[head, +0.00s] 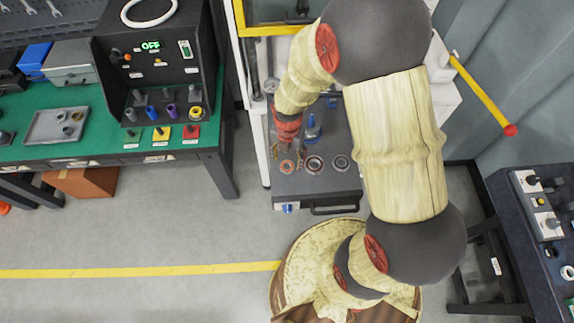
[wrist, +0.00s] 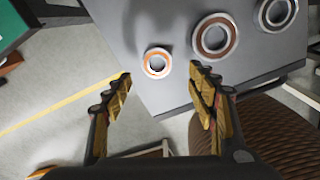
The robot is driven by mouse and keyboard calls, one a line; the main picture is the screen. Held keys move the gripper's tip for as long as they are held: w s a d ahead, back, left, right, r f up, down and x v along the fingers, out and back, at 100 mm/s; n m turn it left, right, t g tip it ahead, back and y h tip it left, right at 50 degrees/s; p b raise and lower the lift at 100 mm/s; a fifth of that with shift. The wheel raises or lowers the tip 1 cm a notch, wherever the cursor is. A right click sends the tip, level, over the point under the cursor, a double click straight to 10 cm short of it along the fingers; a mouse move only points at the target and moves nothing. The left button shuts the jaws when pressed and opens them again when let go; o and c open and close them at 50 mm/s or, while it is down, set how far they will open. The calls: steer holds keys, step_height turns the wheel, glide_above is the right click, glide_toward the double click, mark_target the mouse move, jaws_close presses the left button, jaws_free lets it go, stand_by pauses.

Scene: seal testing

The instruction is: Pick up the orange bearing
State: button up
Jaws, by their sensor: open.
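Three ring-shaped bearings lie in a row on a dark grey tabletop. In the wrist view, the smallest bearing (wrist: 157,74) has an orange ring and a pale rim; it also shows at the left of the row in the head view (head: 287,166). A larger middle bearing (wrist: 197,38) has a brownish-orange ring, and a third, greyer bearing (wrist: 262,16) lies to its right. My gripper (wrist: 159,78) is open and empty, its fingertips on either side of the smallest bearing in the picture. In the head view, my gripper (head: 286,152) hangs over the left bearing. Its height above it is unclear.
A blue-topped device (head: 313,128) stands behind the bearings on the grey worktop (head: 325,188). A green bench (head: 95,145) with a test box (head: 150,60) and a grey tray (head: 40,130) is at left. Another bench (head: 535,240) is at right.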

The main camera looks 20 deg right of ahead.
mark_target(287, 168)
steer(key=f, duration=0.5)
steer(key=shift+w+f, duration=0.1)
steer(key=shift+w, duration=0.2)
steer(key=c, duration=0.4)
steer(key=c, duration=0.9)
